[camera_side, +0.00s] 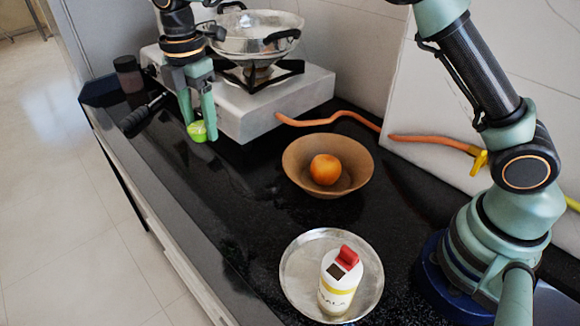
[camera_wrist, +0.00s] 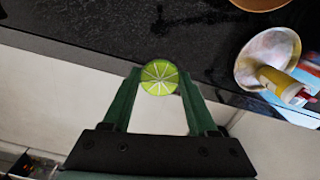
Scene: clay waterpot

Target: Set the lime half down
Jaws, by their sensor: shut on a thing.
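The lime half (camera_side: 197,131) is bright green and sits between the fingertips of my gripper (camera_side: 198,124), by the front left corner of the stove. In the wrist view my gripper (camera_wrist: 160,95) is shut on the lime half (camera_wrist: 159,77), one finger on each side. Its pale cut face with segments faces the wrist camera. I cannot tell whether its underside touches the dark counter (camera_side: 235,190) or hangs a little above it.
The white stove (camera_side: 300,98) with a metal pan (camera_side: 255,45) stands behind the gripper. A dark jar (camera_side: 128,73) and a black-handled tool (camera_side: 140,115) lie left. A clay bowl (camera_side: 300,165) holds an orange fruit. A steel plate (camera_side: 290,275) holds a white container (camera_side: 338,285).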

